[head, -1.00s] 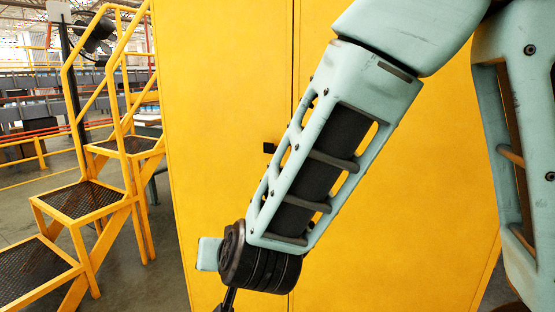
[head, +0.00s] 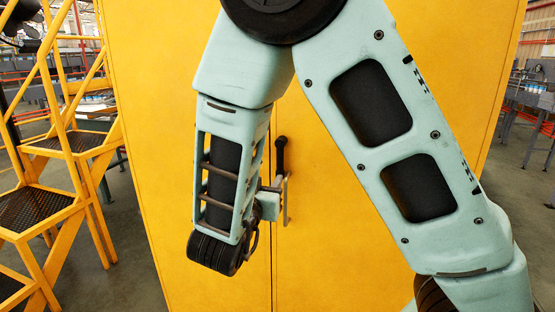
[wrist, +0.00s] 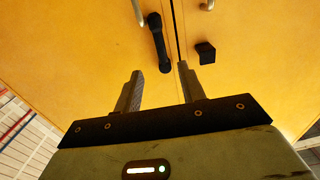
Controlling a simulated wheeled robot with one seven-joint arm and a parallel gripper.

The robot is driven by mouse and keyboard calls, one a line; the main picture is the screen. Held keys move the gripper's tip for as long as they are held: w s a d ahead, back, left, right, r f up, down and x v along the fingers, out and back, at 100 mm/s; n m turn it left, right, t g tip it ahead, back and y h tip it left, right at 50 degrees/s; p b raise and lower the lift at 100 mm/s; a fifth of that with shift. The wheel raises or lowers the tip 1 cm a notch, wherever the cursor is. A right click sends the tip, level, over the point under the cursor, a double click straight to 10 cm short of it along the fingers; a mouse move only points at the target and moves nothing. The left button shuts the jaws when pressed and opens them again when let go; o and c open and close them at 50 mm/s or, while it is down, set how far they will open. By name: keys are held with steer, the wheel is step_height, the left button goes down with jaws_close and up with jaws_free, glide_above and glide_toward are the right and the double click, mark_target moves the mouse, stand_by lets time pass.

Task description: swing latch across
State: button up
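The black latch (head: 281,153) is a bar on the right-hand door of a yellow cabinet in the head view, standing roughly upright just right of the door seam. In the wrist view the latch (wrist: 157,40) lies left of the seam, slightly tilted. A small black catch block (wrist: 205,53) sits across the seam from it. My gripper (wrist: 160,69) is open, its two fingers pointing at the doors. The latch's near end shows between the fingertips; I cannot tell whether they touch. In the head view my arm hides the block and most of my gripper.
Metal door handles (wrist: 138,12) show at the top of the wrist view; one (head: 286,200) shows beside my wrist in the head view. A yellow step ladder (head: 62,180) stands left of the cabinet (head: 335,250). Open floor and shelving lie at the right.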

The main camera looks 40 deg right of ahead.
mark_target(279, 162)
steer(key=p+x, duration=0.2)
steer(key=x, duration=0.9)
steer(key=shift+c, duration=0.3)
jaws_close()
